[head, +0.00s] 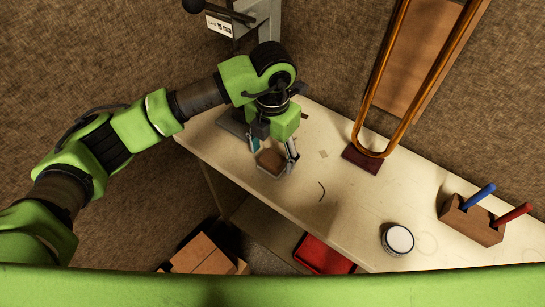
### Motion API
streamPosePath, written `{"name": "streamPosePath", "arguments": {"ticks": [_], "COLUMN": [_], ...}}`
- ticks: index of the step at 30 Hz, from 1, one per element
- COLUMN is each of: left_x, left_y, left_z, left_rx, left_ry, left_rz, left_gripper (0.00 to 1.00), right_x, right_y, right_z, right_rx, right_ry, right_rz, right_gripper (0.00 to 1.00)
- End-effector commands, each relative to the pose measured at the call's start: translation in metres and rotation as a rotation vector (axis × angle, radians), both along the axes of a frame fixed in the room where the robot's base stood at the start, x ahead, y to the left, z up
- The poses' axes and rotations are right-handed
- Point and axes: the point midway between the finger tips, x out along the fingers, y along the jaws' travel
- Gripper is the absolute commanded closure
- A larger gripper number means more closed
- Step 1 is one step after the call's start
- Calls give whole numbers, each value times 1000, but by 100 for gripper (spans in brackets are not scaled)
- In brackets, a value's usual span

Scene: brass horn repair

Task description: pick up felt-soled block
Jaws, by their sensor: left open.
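A small brown block (271,162), which looks like the felt-soled block, sits on the pale bench top with a light edge along its near side. Its underside is hidden. My left gripper (273,149) points down over it and is open, with one finger to the left of the block and one to its right. I cannot tell whether either finger touches it. My right gripper is out of view.
The pale bench (345,205) is clear in its middle apart from a small dark curved piece (321,192). A bent brass tube (378,80) stands on a dark red block (362,160). A round white-topped tin (398,239) and a wooden holder (470,220) are at right. A red bin (322,256) is below.

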Motion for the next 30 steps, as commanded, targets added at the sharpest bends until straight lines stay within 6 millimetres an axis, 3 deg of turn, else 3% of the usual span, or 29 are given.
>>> {"name": "streamPosePath", "arguments": {"ticks": [6, 12, 17, 18, 30], "left_x": [-1, 0, 0, 0, 0], "left_y": [0, 0, 0, 0, 0], "left_z": [-19, -20, -20, -20, -15], "left_rx": [-1, -1, -1, -1, -3], "left_ry": [1, 0, 0, 0, -2], "left_rz": [0, 0, 0, 0, 0], "left_gripper": [36, 36, 75, 78, 78], "right_x": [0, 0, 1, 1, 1], "right_y": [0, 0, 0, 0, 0], "right_z": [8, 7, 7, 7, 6], "right_rx": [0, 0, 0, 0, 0], "right_ry": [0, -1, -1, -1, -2], "right_rz": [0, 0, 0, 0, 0], "right_gripper": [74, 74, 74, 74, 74]}}
